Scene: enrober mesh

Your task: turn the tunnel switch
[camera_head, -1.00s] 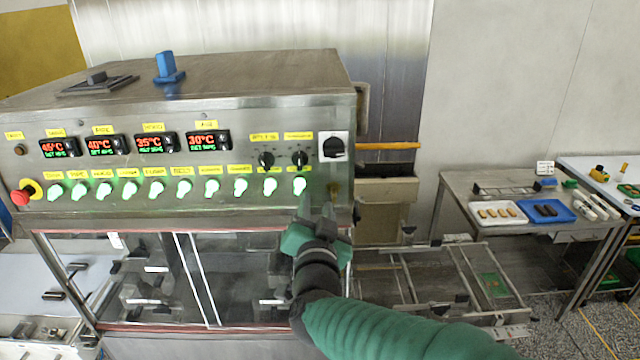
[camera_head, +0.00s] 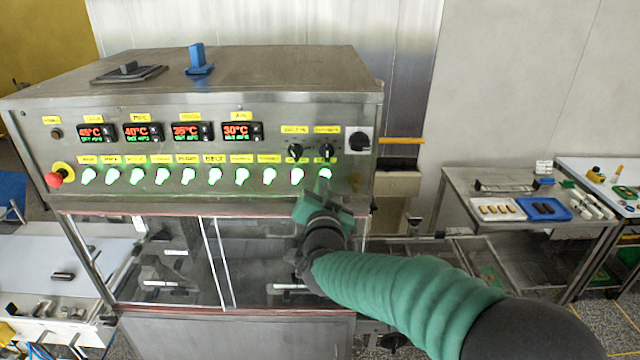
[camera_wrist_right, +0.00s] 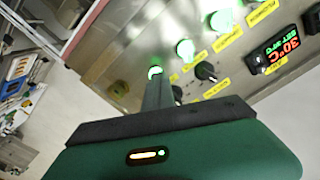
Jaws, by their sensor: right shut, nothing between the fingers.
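A row of several green-lit switches (camera_head: 188,176) runs along the machine's control panel (camera_head: 225,198), each under a yellow label. The labels are too blurred for me to tell which is the tunnel switch. My right gripper (camera_head: 316,188) is at the right end of this row, just below the rightmost lit switch (camera_head: 325,174). In the right wrist view, the shut fingers (camera_wrist_right: 156,90) point at that end switch (camera_wrist_right: 155,72); I cannot tell whether they touch it. Nothing is between them. My left gripper is not in view.
Above the row are two black knobs (camera_head: 295,151), a larger black rotary switch (camera_head: 359,141) and red displays (camera_head: 187,131). A red emergency button (camera_head: 55,179) is at the left. Clear panels are below. A side table (camera_head: 470,182) with trays stands at the right.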

